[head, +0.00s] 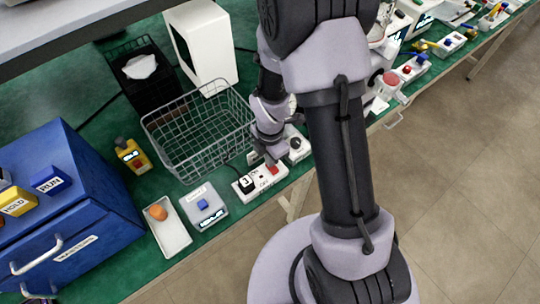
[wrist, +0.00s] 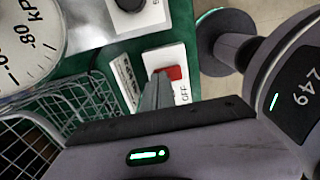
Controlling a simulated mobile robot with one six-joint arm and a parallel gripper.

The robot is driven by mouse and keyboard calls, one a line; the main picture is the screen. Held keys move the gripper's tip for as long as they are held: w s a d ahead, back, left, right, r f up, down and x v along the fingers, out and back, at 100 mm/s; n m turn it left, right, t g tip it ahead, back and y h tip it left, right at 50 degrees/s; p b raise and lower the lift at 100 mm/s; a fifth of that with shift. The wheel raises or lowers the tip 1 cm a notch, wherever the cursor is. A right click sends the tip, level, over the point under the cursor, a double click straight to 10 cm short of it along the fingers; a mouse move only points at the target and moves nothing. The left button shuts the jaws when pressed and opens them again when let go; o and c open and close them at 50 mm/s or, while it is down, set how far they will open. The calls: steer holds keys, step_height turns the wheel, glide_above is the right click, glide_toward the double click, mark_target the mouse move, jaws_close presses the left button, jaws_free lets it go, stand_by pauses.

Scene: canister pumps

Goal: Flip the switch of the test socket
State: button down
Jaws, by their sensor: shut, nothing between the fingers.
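The test socket (head: 264,184) is a white strip at the bench's front edge, with a black plug (head: 246,184) at its left end and a red switch (head: 272,168) towards its right end. In the wrist view the red switch (wrist: 174,72) shows beside the fingertips, with "OFF" printed on the white socket (wrist: 181,55). My gripper (head: 270,160) is shut and empty, pointing down at the switch. In the wrist view the closed fingers (wrist: 161,78) overlap the switch's left side. I cannot tell whether they touch it. The fingers hide part of the socket.
A wire basket (head: 197,130) stands just behind and left of the socket. A grey box with a blue button (head: 203,206) lies to its left. A white unit with a black knob (head: 296,145) is close on the right. A pressure gauge (wrist: 28,40) shows in the wrist view.

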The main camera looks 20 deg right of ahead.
steer(key=shift+f, duration=0.2)
stand_by(0.3)
steer(key=shift+s, duration=0.15)
steer(key=shift+s+d+r, duration=0.25)
steer(key=shift+s, duration=0.35)
